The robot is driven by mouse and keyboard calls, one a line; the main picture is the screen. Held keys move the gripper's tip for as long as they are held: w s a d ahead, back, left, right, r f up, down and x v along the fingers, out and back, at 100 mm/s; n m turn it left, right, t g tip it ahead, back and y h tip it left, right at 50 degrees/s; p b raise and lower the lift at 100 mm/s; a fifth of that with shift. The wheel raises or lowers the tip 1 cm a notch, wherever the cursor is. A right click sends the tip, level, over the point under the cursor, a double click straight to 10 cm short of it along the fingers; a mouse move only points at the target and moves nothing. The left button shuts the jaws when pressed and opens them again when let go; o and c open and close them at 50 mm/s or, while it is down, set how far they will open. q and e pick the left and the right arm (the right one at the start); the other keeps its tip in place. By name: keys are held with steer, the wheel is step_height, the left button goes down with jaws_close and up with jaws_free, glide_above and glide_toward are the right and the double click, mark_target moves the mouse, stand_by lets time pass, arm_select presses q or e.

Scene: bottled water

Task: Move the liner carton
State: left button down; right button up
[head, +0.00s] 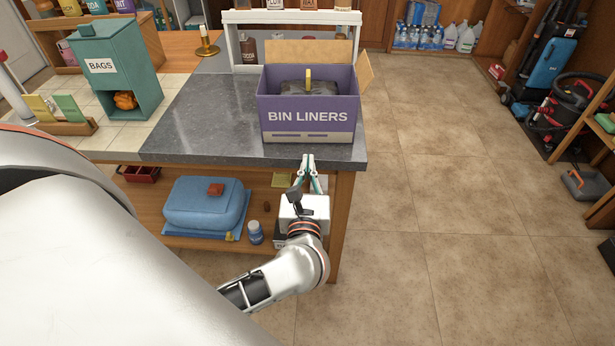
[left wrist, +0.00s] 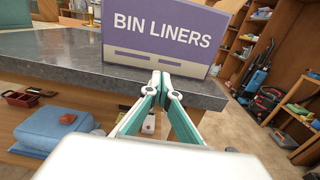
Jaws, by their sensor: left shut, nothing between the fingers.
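The liner carton (head: 307,106) is a purple open-topped box marked BIN LINERS, with raised cardboard flaps and a dark bundle inside. It stands upright near the front right corner of the grey counter (head: 205,115). In the left wrist view the carton (left wrist: 165,50) fills the upper middle. My left gripper (head: 308,160) is shut and empty, with its fingertips in front of the carton near the counter's front edge. In the left wrist view the gripper tips (left wrist: 160,78) overlap the carton's lower edge; whether they touch it I cannot tell. My right gripper is not in view.
A white rack (head: 243,50) with bottles stands behind the carton. A teal BAGS dispenser (head: 120,70) and a brass candlestick (head: 206,45) are to the left. A blue folded bundle (head: 203,203) lies on the shelf below.

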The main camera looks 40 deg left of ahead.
mark_target(310, 138)
arm_select(q)
steer(key=x, duration=0.5)
steer(key=shift+w+a, duration=0.2)
steer(key=shift+w, duration=0.15)
steer(key=shift+w+a, duration=0.3)
steer(key=shift+w, duration=0.25)
steer(key=shift+a, duration=0.1)
steer(key=b+x, duration=0.1)
steer(key=x, duration=0.5)
steer(key=shift+f, duration=0.1)
steer(key=shift+w+a, duration=0.1)
steer(key=shift+w, duration=0.15)
